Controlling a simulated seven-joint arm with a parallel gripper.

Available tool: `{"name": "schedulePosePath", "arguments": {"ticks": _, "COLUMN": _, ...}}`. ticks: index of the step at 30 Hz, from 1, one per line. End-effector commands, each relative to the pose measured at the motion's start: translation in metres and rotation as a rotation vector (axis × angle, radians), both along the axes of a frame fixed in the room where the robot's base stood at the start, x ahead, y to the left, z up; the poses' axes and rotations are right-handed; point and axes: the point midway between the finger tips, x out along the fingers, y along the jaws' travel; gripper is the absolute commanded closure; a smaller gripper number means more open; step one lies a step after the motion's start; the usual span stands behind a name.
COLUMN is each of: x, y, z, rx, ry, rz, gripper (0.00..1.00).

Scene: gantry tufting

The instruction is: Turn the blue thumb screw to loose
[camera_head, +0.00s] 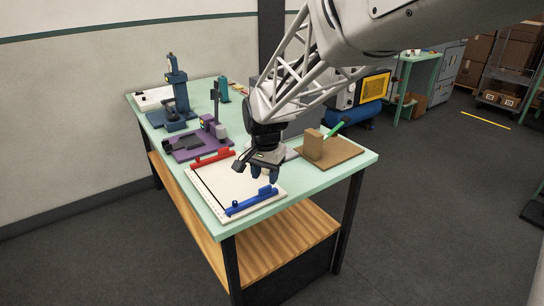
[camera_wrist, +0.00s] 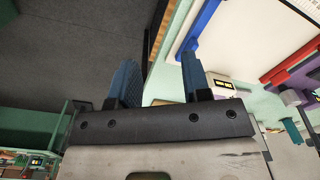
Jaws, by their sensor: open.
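A blue clamp bar (camera_head: 250,202) lies along the front edge of a white board (camera_head: 212,187) on the table. The thumb screw is not clearly seen there.
A red clamp bar (camera_head: 210,159) lies at the board's far side. A purple fixture (camera_head: 185,148) and a blue upright device (camera_head: 178,90) stand farther back. A brown board with a wooden block (camera_head: 314,148) and green-handled tool is right of my gripper.

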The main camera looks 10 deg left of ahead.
Motion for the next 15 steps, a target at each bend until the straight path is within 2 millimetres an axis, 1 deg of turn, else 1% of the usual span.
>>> {"name": "schedulePosePath", "arguments": {"ticks": 1, "x": 0.005, "y": 0.015, "z": -0.008, "rx": -0.003, "ry": 0.007, "rz": -0.003, "gripper": 0.56}}
{"name": "schedulePosePath", "arguments": {"ticks": 6, "x": 0.016, "y": 0.059, "z": -0.03, "rx": -0.01, "ry": 0.023, "rz": -0.027, "gripper": 0.56}}
{"name": "schedulePosePath", "arguments": {"ticks": 10, "x": 0.021, "y": 0.084, "z": -0.044, "rx": -0.014, "ry": 0.032, "rz": -0.041, "gripper": 0.56}}
{"name": "schedulePosePath", "arguments": {"ticks": 12, "x": 0.023, "y": 0.094, "z": -0.049, "rx": -0.016, "ry": 0.034, "rz": -0.048, "gripper": 0.56}}
{"name": "schedulePosePath", "arguments": {"ticks": 15, "x": 0.024, "y": 0.102, "z": -0.054, "rx": -0.017, "ry": 0.037, "rz": -0.053, "gripper": 0.56}}
